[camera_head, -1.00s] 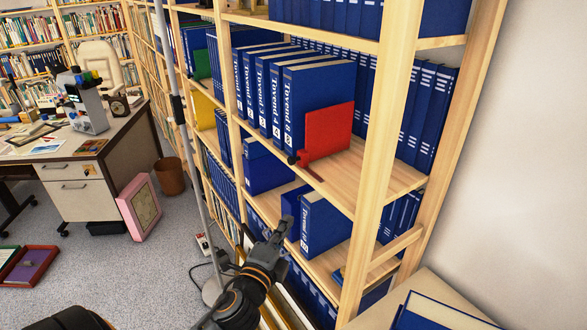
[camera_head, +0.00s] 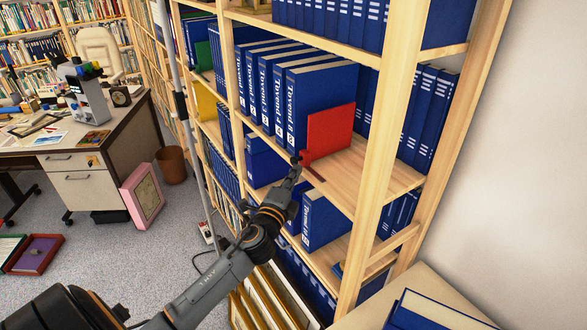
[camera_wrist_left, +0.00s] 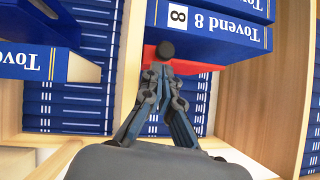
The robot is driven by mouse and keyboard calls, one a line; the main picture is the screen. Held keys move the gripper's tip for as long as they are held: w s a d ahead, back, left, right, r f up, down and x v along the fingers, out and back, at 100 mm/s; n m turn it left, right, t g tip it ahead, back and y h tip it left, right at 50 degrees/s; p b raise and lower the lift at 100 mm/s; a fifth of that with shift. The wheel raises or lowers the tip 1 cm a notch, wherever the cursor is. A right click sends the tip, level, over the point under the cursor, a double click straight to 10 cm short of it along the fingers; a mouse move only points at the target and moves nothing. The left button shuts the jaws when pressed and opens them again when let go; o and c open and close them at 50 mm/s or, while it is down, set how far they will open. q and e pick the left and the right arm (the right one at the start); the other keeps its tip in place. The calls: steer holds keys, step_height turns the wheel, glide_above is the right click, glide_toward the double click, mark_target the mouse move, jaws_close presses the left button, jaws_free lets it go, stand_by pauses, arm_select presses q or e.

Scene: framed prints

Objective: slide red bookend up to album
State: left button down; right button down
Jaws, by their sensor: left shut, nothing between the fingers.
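The red bookend (camera_head: 330,130) stands upright on the shelf, to the right of a row of blue albums. My left gripper (camera_head: 297,170) is shut and empty at the shelf's front edge, by the bookend's foot. In the left wrist view its fingertips (camera_wrist_left: 161,69) meet just below a dark round knob (camera_wrist_left: 165,49), with a red strip of bookend (camera_wrist_left: 190,66) behind. My right gripper is not in view.
Bare shelf board (camera_head: 370,175) lies right of the bookend, up to a wooden post (camera_head: 385,130). Blue volumes (camera_head: 325,220) fill part of the shelf below. A thin grey pole (camera_head: 190,120) stands left of my arm.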

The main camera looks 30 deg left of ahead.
arm_select(q)
steer(key=shift+w+a, duration=0.1)
steer(key=shift+a, duration=0.1)
steer(key=shift+w+a, duration=0.25)
steer(key=shift+a, duration=0.35)
steer(key=shift+f, duration=0.15)
